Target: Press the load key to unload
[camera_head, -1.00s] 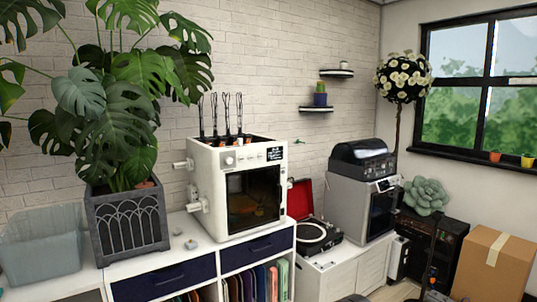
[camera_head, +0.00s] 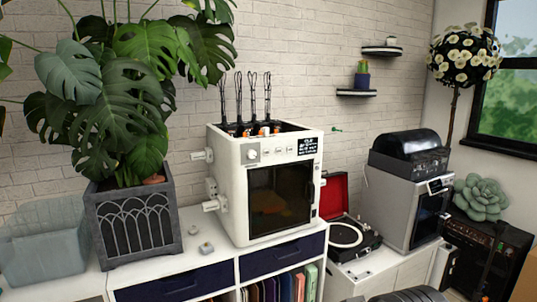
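A white box-shaped machine (camera_head: 232,200) with a dark glass door (camera_head: 280,197) stands on the white shelf unit. Its upper front panel has a round knob (camera_head: 252,155), a row of small pale keys (camera_head: 279,151) and a small dark display (camera_head: 308,146) with white text. The text and key labels are too small to read, so I cannot tell which is the load key. Several dark upright loops rise from its open top, with orange and white parts among them.
A potted monstera in a grey planter (camera_head: 134,235) and a translucent bin (camera_head: 42,245) stand left of the machine. Small pale pieces (camera_head: 206,247) lie between planter and machine. An open red-lidded record player (camera_head: 350,235) and a grey appliance (camera_head: 400,205) stand right.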

